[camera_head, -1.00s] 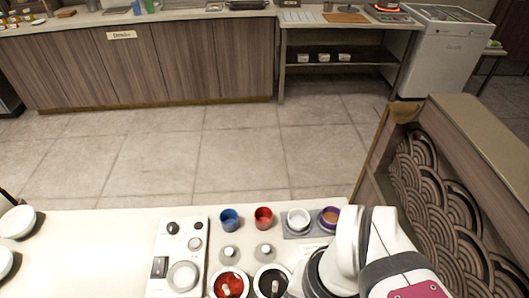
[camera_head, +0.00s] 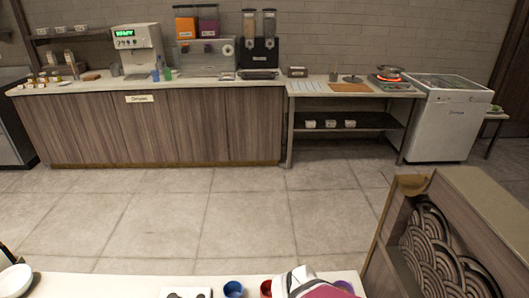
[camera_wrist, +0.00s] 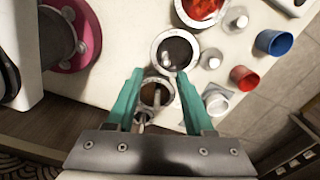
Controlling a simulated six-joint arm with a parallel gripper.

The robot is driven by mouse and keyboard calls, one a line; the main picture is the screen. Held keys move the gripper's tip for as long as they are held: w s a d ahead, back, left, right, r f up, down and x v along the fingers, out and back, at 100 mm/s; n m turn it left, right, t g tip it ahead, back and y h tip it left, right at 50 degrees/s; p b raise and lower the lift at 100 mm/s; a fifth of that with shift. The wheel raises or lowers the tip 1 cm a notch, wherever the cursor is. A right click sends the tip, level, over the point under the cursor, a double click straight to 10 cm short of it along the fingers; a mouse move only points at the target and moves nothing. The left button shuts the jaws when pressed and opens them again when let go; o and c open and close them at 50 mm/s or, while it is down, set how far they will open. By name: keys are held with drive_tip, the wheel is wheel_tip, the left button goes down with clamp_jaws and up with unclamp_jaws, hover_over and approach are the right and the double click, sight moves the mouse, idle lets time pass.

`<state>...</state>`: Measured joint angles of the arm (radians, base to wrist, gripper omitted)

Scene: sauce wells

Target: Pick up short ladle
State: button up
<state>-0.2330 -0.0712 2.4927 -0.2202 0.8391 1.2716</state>
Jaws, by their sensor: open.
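In the wrist view my gripper (camera_wrist: 160,74) is open, its two teal fingers pointing down at the counter. Between and below the fingers is a round sauce well (camera_wrist: 152,113) with a metal rim. A pale, slim handle stands in it, perhaps a ladle, with a shiny piece lower down. Just ahead of the fingertips is a well of dark sauce (camera_wrist: 178,48) with a light handle end at its edge. A red sauce well (camera_wrist: 208,8) lies beyond it. I cannot tell which handle is the short ladle. The head view does not show the wells.
A blue cup (camera_wrist: 273,42), a red cup (camera_wrist: 243,78) and a white cup (camera_wrist: 217,103) stand right of the wells. Small metal knobbed lids (camera_wrist: 211,60) lie between. A wooden partition (camera_head: 440,230) stands right of the counter in the head view.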

drive_tip(key=f, duration=0.4)
drive_tip(key=a+f, duration=0.1)
drive_tip(key=f, duration=0.1)
drive_tip(key=shift+w+f, duration=0.1)
drive_tip(key=shift+w, duration=0.1)
clamp_jaws()
